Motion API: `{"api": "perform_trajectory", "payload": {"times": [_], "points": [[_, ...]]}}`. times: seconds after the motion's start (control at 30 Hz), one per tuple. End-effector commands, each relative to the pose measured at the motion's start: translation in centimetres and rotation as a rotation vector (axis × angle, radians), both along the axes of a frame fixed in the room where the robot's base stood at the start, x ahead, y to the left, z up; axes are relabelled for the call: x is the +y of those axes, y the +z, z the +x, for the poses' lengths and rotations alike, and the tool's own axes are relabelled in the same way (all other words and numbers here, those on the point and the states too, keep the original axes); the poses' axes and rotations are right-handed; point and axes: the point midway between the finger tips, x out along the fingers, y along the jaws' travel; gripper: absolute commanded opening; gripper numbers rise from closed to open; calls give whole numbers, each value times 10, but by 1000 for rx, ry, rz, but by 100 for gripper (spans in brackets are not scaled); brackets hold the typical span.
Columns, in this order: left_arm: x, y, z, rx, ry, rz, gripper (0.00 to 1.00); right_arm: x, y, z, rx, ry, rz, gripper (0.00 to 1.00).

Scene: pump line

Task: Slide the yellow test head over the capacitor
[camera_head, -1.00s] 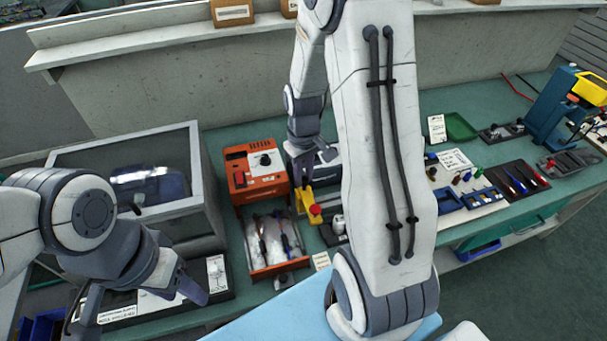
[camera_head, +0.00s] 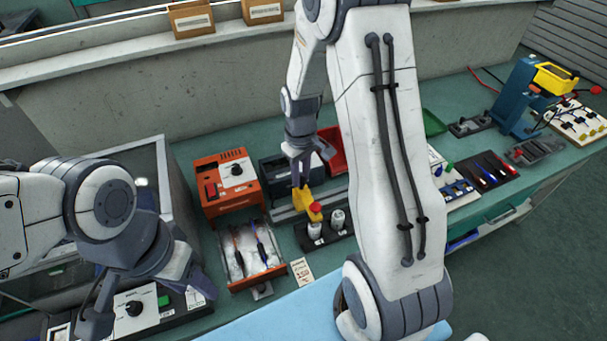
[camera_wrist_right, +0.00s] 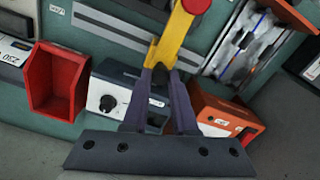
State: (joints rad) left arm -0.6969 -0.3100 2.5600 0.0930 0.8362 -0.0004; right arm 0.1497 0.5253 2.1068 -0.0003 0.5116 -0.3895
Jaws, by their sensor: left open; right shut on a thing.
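My right gripper (camera_head: 300,180) is shut on the yellow test head (camera_head: 303,202), which has a red knob at one end. In the right wrist view the test head (camera_wrist_right: 173,38) extends away from between the fingertips (camera_wrist_right: 160,75). Two pale cylinders, apparently capacitors, stand on a black holder: a left one (camera_head: 315,231) and a right one (camera_head: 338,221). The test head's red end appears just above the left one in the head view; I cannot tell whether they touch.
An orange instrument (camera_head: 228,183) and an open drawer of probes (camera_head: 250,262) lie left of the holder. A dark box with a dial (camera_head: 280,180) and a red bin (camera_head: 333,150) stand behind. My right arm covers the bench right of the holder.

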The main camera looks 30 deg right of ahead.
Motion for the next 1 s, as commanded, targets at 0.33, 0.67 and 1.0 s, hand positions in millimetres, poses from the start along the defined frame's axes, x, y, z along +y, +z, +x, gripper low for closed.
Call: {"api": "perform_trajectory", "payload": {"times": [0.33, 0.67, 1.0], "points": [[0, 0, 0, 0, 0, 0, 50, 0, 1, 1, -4, -2, 0, 56], [0, -3, 0, 0, 0, 0, 50, -1, 26, 2, -8, -2, -1, 56], [0, -8, 0, 0, 0, 0, 50, -1, 89, 2, -8, -2, -1, 56]]}}
